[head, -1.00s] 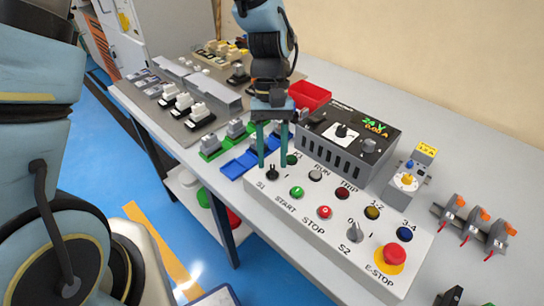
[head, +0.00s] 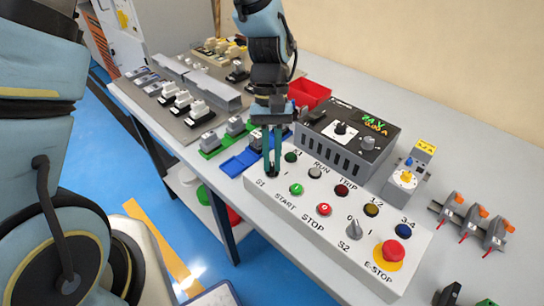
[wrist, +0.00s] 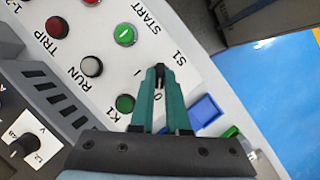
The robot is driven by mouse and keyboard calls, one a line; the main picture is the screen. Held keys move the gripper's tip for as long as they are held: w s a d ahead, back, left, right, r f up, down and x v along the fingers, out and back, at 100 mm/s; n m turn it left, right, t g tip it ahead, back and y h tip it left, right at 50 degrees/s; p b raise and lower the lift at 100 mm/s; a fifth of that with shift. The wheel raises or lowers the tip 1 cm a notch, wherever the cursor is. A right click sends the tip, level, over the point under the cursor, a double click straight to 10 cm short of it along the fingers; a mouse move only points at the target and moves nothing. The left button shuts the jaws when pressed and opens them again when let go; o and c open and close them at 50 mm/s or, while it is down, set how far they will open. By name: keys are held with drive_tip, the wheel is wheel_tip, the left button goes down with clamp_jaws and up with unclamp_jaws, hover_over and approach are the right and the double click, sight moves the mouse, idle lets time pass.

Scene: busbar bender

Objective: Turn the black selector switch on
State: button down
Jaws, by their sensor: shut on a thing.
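The black selector switch S1 (wrist: 160,70) is at the left end of the white control panel (head: 330,245). In the wrist view its black knob shows between my fingertips, beside the "S1" label and the 0 and I marks. My gripper (wrist: 160,75) has teal fingers closed on the knob from above. In the head view my gripper (head: 272,172) points down onto the switch, and its fingers hide most of it. In the wrist view the knob's tip points roughly between the marks and the START button (wrist: 125,35); its exact setting is hard to tell.
A green K1 lamp (head: 291,157) is close beside my fingers. A grey S2 switch (head: 354,230) and a red E-STOP button (head: 391,254) are farther right. A dark power supply (head: 350,135) stands behind the panel.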

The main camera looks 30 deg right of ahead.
drive_tip(key=shift+m, duration=0.4)
drive_tip(key=m, duration=0.2)
drive_tip(key=m+t+y+p, duration=0.1)
drive_tip(key=shift+s+d+m, duration=0.15)
drive_tip(key=shift+d+m, duration=0.05)
drive_tip(key=shift+m, duration=0.2)
drive_tip(key=m+t+y, duration=0.1)
drive_tip(key=m+t, duration=0.1)
drive_tip(key=m, duration=0.2)
drive_tip(key=shift+s+p, duration=0.15)
drive_tip(key=shift+p, duration=0.25)
drive_tip(key=m, duration=0.2)
drive_tip(key=m+t, duration=0.1)
drive_tip(key=m, duration=0.2)
drive_tip(key=shift+s+d+t, duration=0.1)
drive_tip(key=shift+s+t, duration=0.05)
drive_tip(key=shift+t, duration=0.15)
drive_tip(key=m, duration=0.2)
drive_tip(key=m+t, duration=0.1)
drive_tip(key=m, duration=0.1)
drive_tip(key=shift+s+t+b, duration=0.15)
drive_tip(key=shift+t+b, duration=0.15)
drive_tip(key=shift+b, duration=0.1)
drive_tip(key=shift+m, duration=0.3)
drive_tip(key=c, duration=0.9)
unclamp_jaws()
